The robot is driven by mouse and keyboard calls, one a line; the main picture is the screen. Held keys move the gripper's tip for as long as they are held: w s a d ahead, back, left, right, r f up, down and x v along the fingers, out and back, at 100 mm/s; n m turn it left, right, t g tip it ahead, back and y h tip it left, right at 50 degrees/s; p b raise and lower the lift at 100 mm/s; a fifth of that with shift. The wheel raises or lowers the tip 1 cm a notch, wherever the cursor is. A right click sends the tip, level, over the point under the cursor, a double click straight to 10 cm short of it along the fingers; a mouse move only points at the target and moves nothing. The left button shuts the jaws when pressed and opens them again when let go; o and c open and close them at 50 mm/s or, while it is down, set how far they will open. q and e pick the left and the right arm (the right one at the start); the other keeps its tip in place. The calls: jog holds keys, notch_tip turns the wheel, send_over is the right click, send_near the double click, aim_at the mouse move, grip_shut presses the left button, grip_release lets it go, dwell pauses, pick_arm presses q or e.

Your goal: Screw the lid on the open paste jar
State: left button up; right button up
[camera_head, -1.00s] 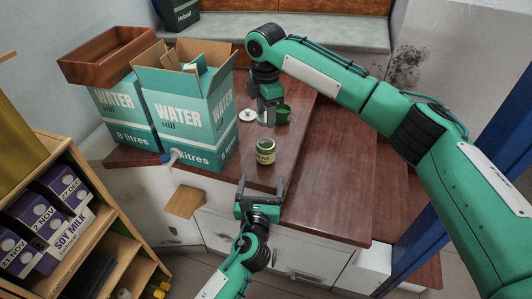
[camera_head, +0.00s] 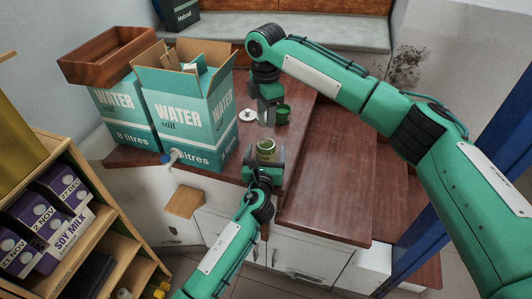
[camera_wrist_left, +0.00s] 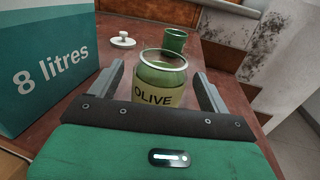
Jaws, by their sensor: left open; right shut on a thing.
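The open green paste jar (camera_head: 266,146), with a pale label reading OLIVE in the left wrist view (camera_wrist_left: 155,94), stands upright on the brown counter. My left gripper (camera_head: 264,156) is open at the jar's near side. In the left wrist view its fingers point forward on either side of the jar, with gaps showing. My right gripper (camera_head: 266,120) is shut above the counter, beyond the jar. What it holds is too small and hidden to make out. A white knobbed lid (camera_head: 247,115) lies on the counter; it also shows in the left wrist view (camera_wrist_left: 123,41).
A green cup (camera_head: 283,113) stands beyond the jar, slightly right. Large water cartons (camera_head: 190,115) with a bottle (camera_head: 168,158) close by stand on the left. The counter (camera_head: 318,215) is bare to the right. A shelf with soy milk boxes is at lower left.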

pick_arm(q)
jog(key=c, duration=1.5)
pick_arm(e)
jog(key=shift+f, duration=2.45)
jog(key=shift+f, duration=0.1)
jog(key=shift+f, duration=0.8)
jog(key=shift+f, duration=0.55)
